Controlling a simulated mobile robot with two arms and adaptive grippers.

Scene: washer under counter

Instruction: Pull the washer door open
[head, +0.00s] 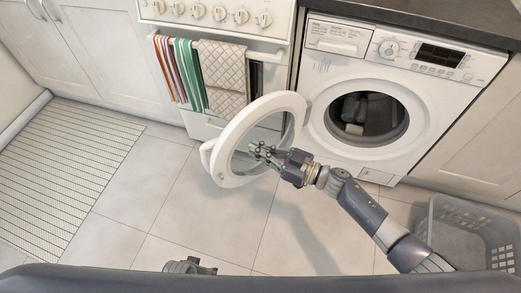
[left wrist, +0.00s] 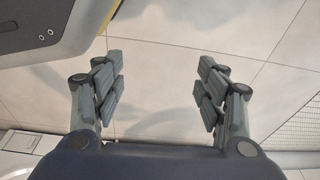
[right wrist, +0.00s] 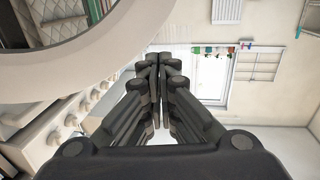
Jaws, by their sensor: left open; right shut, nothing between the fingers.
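The white washer (head: 400,90) stands under the dark counter at the right of the head view. Its round door (head: 292,104) is swung wide open to the left, and the drum opening (head: 366,118) is uncovered. My right gripper (head: 258,151) is shut and empty, in front of the door's inner side and glass; I cannot tell whether it touches. In the right wrist view its fingertips (right wrist: 163,62) are together, with the door's ring (right wrist: 120,50) at upper left. My left gripper (left wrist: 160,85) is open and empty above the floor; part of it (head: 190,266) shows at the head view's bottom.
A grey laundry basket (head: 470,232) stands on the floor at the right. An oven with towels (head: 222,78) on its rail is behind the door, left of the washer. A striped mat (head: 65,165) lies at the left. The middle floor tiles are clear.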

